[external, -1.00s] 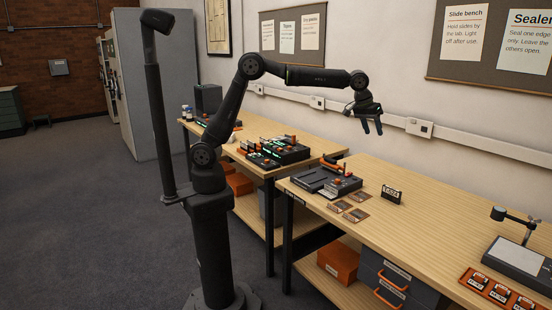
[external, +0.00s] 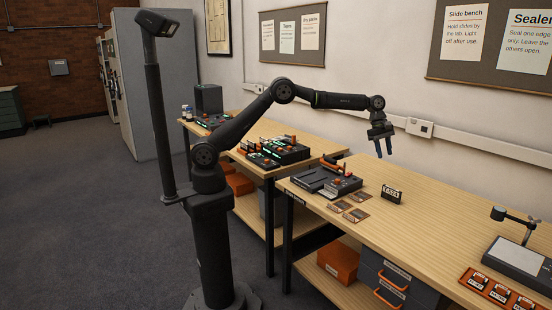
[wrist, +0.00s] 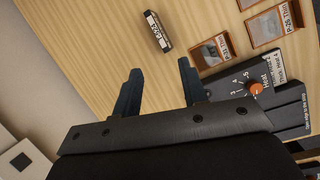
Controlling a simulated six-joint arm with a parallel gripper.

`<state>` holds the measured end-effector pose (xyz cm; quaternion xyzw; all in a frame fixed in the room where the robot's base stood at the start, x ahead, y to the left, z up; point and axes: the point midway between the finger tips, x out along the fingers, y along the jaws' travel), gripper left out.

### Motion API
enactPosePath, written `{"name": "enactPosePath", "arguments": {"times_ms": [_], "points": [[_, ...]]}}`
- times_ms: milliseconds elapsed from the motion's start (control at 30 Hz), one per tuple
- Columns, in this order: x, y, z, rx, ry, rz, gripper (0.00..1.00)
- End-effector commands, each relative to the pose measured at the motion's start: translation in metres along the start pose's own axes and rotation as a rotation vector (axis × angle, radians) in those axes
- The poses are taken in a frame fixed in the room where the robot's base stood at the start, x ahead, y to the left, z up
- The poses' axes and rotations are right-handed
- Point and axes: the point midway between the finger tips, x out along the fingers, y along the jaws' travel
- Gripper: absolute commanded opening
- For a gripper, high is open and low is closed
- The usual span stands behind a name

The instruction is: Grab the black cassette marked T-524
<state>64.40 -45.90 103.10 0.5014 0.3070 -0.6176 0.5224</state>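The black cassette marked T-524 (external: 391,194) stands on the wooden bench, with its white label facing the camera. It also shows in the wrist view (wrist: 158,31), beyond the fingertips and roughly ahead of the gap between them. My gripper (external: 383,153) is above the bench, higher than the cassette and slightly to its left in the external view. In the wrist view its two dark fingers (wrist: 160,68) are spread wide with nothing between them. The gripper is open, empty and apart from the cassette.
A sealer device with an orange knob (external: 343,185) sits left of the cassette. Several brown-framed slides (external: 355,215) lie in front of it. An orange tray (external: 498,291) with black cassettes and a light panel (external: 518,258) are at the right. Bench between is clear.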

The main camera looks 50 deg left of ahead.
Motion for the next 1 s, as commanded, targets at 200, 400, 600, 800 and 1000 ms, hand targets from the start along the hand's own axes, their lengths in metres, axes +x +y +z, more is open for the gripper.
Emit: {"name": "enactPosePath", "arguments": {"times_ms": [200, 400, 600, 800, 1000], "points": [[0.021, 0.013, -0.015, -0.261, -0.051, -0.041, 0.39], [0.044, 0.012, -0.015, -0.296, -0.056, -0.050, 0.39], [0.088, 0.010, -0.013, -0.294, -0.055, -0.050, 0.39], [0.127, 0.009, -0.010, -0.292, -0.056, -0.047, 0.39], [0.144, 0.008, -0.009, -0.292, -0.056, -0.047, 0.39]]}}
